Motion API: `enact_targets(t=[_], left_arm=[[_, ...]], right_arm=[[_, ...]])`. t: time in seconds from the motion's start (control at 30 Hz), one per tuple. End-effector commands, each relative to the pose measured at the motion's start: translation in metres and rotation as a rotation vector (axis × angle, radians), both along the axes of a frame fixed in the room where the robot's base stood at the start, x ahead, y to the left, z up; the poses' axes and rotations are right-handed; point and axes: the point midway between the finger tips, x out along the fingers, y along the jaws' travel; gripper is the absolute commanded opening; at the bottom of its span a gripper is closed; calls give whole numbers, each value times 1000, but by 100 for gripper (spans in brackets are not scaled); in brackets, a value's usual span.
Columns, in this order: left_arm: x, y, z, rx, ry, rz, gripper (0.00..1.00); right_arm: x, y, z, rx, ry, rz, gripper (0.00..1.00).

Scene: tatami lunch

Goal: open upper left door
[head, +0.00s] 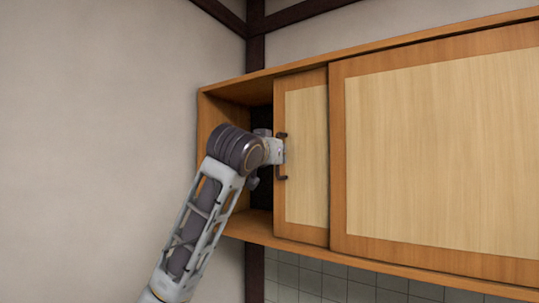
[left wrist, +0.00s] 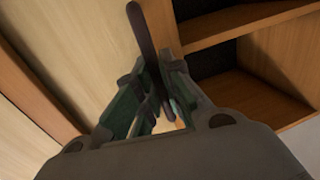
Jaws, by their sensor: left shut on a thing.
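The upper left door (head: 306,155) is a pale wood panel in an orange-brown frame on a wall cabinet. It stands partly open, slid right, with part of it behind the right door (head: 440,150). A dark gap at its left shows the cabinet's inside. Its dark bar handle (head: 282,177) is upright near the door's left edge; it also shows in the left wrist view (left wrist: 141,30). My left gripper (head: 279,152) is shut on the handle, its fingers on both sides of the bar in the left wrist view (left wrist: 158,80). My right gripper is out of view.
The cabinet's left side wall (head: 211,115) stands close beside my left wrist. A shelf (left wrist: 240,28) shows inside the opening in the left wrist view. A plain wall (head: 100,130) lies at the left, and grey tiles (head: 330,285) lie below the cabinet.

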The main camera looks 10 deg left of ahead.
Motion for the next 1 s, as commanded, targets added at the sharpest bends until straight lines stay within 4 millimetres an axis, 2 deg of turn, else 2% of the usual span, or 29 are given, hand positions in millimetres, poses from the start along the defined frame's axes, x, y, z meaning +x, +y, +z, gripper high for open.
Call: enact_targets(t=[0.3,0.33,0.5,1.0], left_arm=[[-1,-1,1,0,-2,0,0],[-1,-1,1,0,-2,0,11],[0,-1,1,0,-2,0,32],[-5,0,1,0,-1,0,32]], right_arm=[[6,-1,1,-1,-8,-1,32],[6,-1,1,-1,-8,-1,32],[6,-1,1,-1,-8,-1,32],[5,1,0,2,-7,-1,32]])
